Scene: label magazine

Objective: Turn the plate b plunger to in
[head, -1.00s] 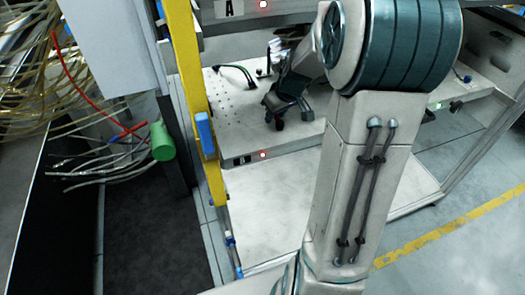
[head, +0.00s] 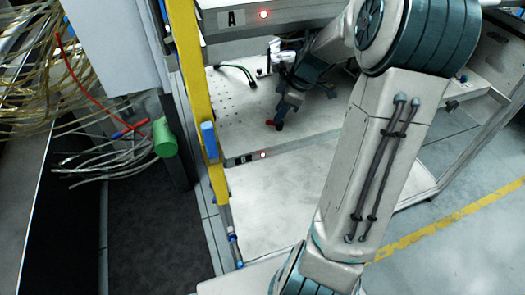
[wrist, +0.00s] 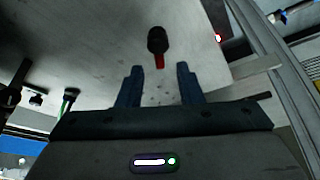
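The plunger on the lower plate (head: 232,115) shows in the wrist view as a black knob with a red stem (wrist: 157,42). It lies just beyond my fingertips, roughly in line with the gap between them. In the head view only a small red part of the plunger (head: 271,123) shows beside my fingers. My gripper (wrist: 159,80) is open with nothing between its two blue fingers. In the head view my gripper (head: 281,122) is low over the lower plate, and I cannot tell whether it touches the plunger.
An upper plate marked A (head: 232,19) hangs above, with a lit red lamp (head: 263,15). Another red lamp (head: 263,155) is lit on the lower plate's front edge. A yellow post (head: 190,80) stands at the left.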

